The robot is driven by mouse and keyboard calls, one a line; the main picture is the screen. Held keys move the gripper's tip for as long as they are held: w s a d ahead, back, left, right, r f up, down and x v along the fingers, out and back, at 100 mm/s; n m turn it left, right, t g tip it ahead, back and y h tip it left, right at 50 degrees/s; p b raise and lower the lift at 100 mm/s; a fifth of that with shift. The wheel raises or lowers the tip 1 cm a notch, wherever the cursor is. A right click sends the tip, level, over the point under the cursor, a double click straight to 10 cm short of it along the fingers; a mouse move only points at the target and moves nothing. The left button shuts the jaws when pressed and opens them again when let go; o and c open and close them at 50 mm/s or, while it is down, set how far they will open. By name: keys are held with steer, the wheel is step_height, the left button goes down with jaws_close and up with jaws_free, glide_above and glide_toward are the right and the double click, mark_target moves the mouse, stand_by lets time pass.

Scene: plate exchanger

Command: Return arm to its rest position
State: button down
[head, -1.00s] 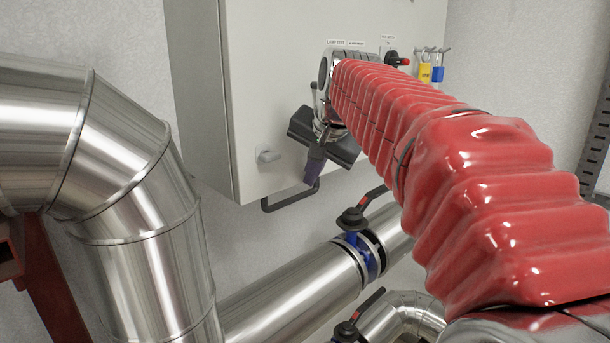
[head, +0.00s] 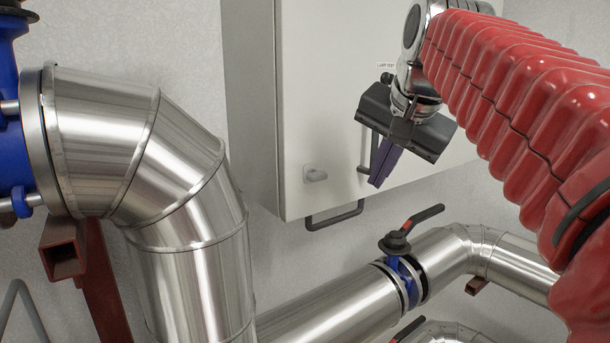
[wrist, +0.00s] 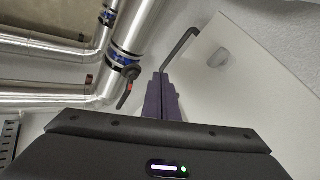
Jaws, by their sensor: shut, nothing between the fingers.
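My gripper (head: 378,168) hangs in front of the grey control cabinet (head: 335,110) in the head view, pointing down. Its dark body and purple fingers show, and the fingers are together with nothing between them. In the wrist view the closed fingers (wrist: 161,92) point away from the camera, between the pipes on the left and the cabinet (wrist: 240,75) on the right. My arm, in its red sleeve, reaches in from the right of the head view.
A blue valve with a black and red lever (head: 412,228) sits on the silver pipe (head: 335,305) below the cabinet. A large silver pipe elbow (head: 185,170) fills the left. A dark bar handle (head: 335,215) juts below the cabinet, and a small latch (head: 315,173) is on its door.

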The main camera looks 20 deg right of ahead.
step_height(320, 180, down, 12)
steer(key=s+a+n, duration=0.1)
steer(key=s+n, duration=0.1)
steer(key=n, duration=0.2)
steer(key=s+a+f+n, duration=0.3)
steer(key=s+a+f, duration=0.2)
steer(key=s+f, duration=0.2)
steer(key=s+a+f+n+g, duration=0.1)
steer(key=s+a+f+n, duration=0.2)
steer(key=s+a+f, duration=0.3)
step_height(320, 180, down, 6)
steer(key=shift+s+r+g+y, duration=0.15)
steer(key=shift+s+g+y, duration=0.15)
steer(key=shift+s+y, duration=0.1)
steer(key=c, duration=2.5)
jaws_free()
steer(key=shift+c, duration=0.2)
